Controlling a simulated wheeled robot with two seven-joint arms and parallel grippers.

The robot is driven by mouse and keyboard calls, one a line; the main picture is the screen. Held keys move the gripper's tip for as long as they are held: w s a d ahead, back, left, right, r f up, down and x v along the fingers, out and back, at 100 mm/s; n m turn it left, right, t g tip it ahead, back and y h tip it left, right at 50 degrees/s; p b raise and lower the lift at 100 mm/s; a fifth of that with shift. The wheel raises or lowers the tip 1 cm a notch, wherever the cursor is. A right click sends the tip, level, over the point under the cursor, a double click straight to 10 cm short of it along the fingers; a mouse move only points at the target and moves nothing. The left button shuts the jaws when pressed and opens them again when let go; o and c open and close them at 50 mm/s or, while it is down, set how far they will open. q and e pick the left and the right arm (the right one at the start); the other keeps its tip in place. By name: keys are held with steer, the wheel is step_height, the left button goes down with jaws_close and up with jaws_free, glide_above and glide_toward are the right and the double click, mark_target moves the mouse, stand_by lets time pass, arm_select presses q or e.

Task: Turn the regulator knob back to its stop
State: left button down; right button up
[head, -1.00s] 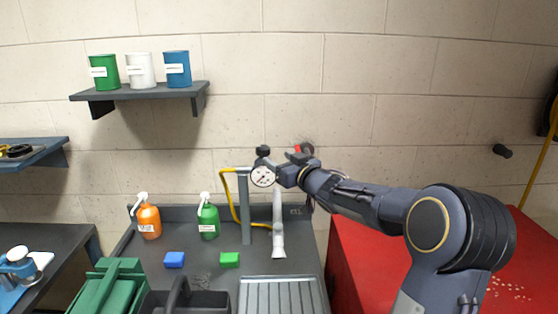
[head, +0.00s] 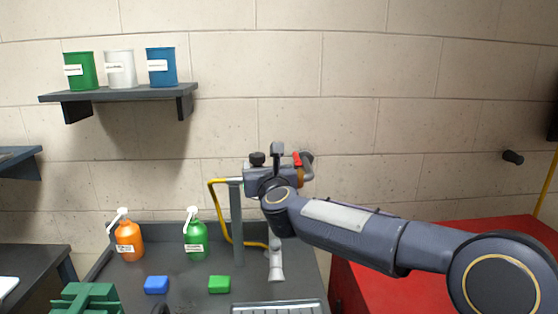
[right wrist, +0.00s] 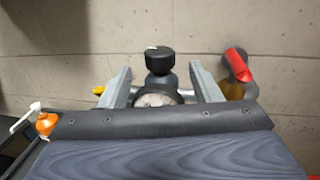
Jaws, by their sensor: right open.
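The regulator's black knob (head: 257,159) shows at the top of the grey post (head: 237,212), partly behind my right gripper (head: 268,165). In the right wrist view the knob (right wrist: 160,61) stands between the two spread fingers of my right gripper (right wrist: 160,72), with space on both sides. The fingers are open and do not appear to touch it. A pale round gauge (right wrist: 155,99) shows below the knob, partly cut off by the gripper body. In the head view the gauge is hidden behind my gripper. My left gripper is not in view.
A red-handled valve (right wrist: 238,65) is close to the right finger; it also shows in the head view (head: 298,159). A yellow hose (head: 220,208) hangs beside the post. Orange (head: 130,240) and green (head: 195,238) bottles and two blocks stand at left on the bench.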

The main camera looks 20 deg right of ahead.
mark_target(261, 158)
steer(key=shift+w+a, duration=0.1)
steer(key=shift+w, duration=0.15)
steer(key=w+p, duration=0.2)
steer(key=w, duration=0.4)
steer(key=shift+w+p, duration=0.1)
steer(key=shift+p, duration=0.3)
steer(key=shift+w, duration=0.5)
steer(key=c, duration=1)
steer(key=shift+o, duration=0.2)
steer(key=y+b, duration=0.1)
steer(key=n+y+b, duration=0.1)
steer(key=y+b, duration=0.1)
steer(key=n+y+b, duration=0.1)
steer(key=b, duration=0.1)
steer(key=shift+d+f, duration=0.3)
steer(key=shift+f, duration=0.05)
steer(key=shift+a+r+n+g+y, duration=0.15)
steer(key=shift+n+g+y, duration=0.2)
steer(key=shift+n+y, duration=0.4)
steer(key=shift+r+n+g+y, duration=0.15)
steer(key=shift+n+g+y, duration=0.25)
steer(key=shift+y, duration=0.55)
